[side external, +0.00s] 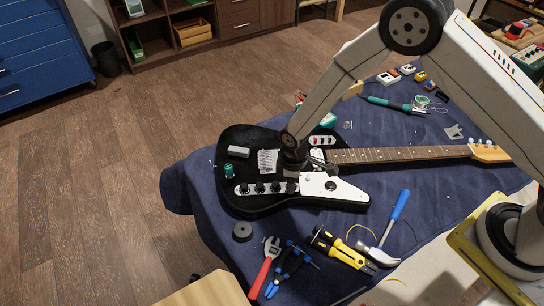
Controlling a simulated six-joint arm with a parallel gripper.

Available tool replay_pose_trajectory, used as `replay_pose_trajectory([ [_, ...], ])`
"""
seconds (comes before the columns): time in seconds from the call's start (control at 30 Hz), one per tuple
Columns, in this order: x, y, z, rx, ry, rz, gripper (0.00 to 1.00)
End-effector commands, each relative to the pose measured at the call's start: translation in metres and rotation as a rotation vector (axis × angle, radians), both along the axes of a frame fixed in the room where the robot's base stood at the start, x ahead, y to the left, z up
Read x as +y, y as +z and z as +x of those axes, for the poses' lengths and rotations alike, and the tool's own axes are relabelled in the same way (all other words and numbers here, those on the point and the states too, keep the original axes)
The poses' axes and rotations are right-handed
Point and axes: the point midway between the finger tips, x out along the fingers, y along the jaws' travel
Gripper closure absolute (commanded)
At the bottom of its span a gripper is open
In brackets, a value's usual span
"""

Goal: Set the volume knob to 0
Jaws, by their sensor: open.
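The black electric guitar (229,172) lies on the blue cloth with its neck pointing right. A row of several black knobs (260,188) sits on the white control plate along the near side of its body. I cannot tell which one is the volume knob, and any markings are too small to read. My gripper (306,170) is open over the guitar body, behind and right of the knob row. Its fingers are small and dark against the body, and I see nothing held. The arm and gripper hide part of the pickup area.
An adjustable wrench (265,268), pliers (286,272), a yellow wire stripper (343,249) and a hammer (388,235) lie in front of the guitar. A soldering iron (392,103) lies behind the neck.

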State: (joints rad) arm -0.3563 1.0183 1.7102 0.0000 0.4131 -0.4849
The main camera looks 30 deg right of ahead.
Motion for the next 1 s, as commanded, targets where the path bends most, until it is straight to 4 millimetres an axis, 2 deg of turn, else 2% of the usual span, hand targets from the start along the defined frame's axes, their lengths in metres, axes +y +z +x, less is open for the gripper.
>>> replay_pose_trajectory([
  [0.4,0.0000,0.0000,0.0000,0.000,-0.268,0.000,0.55],
  [0.83,0.0000,0.0000,-0.0001,0.000,-0.279,0.000,0.55],
  [0.87,0.0000,0.0000,-0.0001,0.000,-0.278,0.000,0.58],
  [0.9,0.0000,0.0000,-0.0001,0.000,-0.278,0.000,0.71],
  [1.0,0.0000,0.0000,-0.0001,0.000,-0.278,0.000,1.00],
])
